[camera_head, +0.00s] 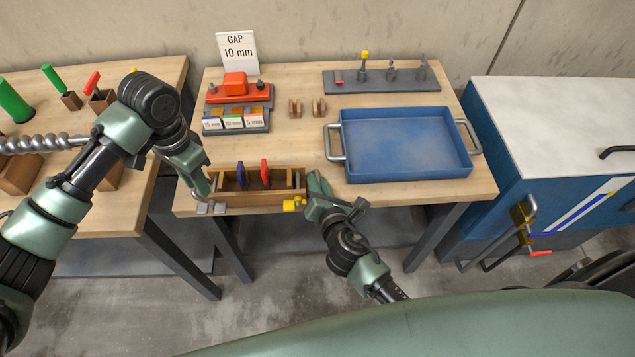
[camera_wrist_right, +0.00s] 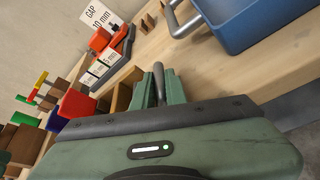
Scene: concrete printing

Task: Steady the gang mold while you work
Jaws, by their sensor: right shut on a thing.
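The gang mold (camera_head: 278,198) is a wooden box at the front edge of the middle table. A blue divider (camera_head: 241,175) and a red divider (camera_head: 265,172) stand upright in it. My left gripper (camera_head: 204,192) points down at the mold's left end; its fingertips are too small to judge. My right gripper (camera_head: 317,182) is at the mold's right end. In the right wrist view, its fingers (camera_wrist_right: 160,88) are shut around a grey metal bar (camera_wrist_right: 158,74) beside the mold's wooden end wall (camera_wrist_right: 122,98), apparently its handle.
A blue tray (camera_head: 408,112) with metal handles sits right of the mold. Behind the mold are a rack of labelled spacers (camera_head: 235,123), a red tool (camera_head: 236,86) and a GAP 10 mm sign (camera_head: 238,50). A yellow clamp (camera_head: 293,204) and grey blocks (camera_head: 211,208) are at the front edge.

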